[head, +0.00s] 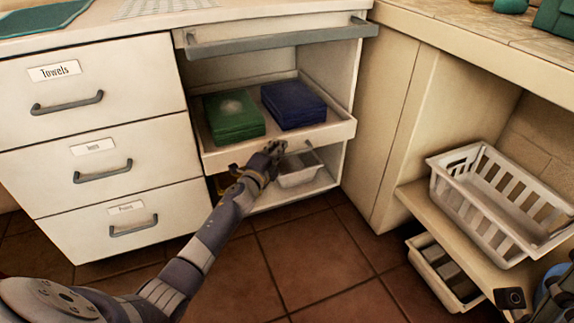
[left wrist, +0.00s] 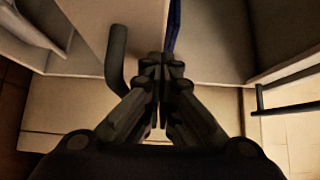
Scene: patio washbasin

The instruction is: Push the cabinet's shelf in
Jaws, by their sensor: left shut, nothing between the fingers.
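The cabinet's shelf (head: 325,134) is a pale pull-out tray, partly slid out of the open compartment. A green folded stack (head: 233,117) and a dark blue folded stack (head: 294,105) lie on it. My left gripper (head: 273,149) is shut and empty, at the middle of the shelf's front edge. I cannot tell whether it touches that edge. In the left wrist view, its fingers (left wrist: 160,65) are together near a pale panel. It hides a small part of the shelf's front. My right gripper's fingers do not show.
A grey handle bar (head: 280,41) spans the top of the compartment. A small white basket (head: 299,172) stands below the shelf. Labelled drawers (head: 95,88) are to the left. A slatted white basket (head: 495,205) stands at right. Tiled floor (head: 310,255) is clear in front.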

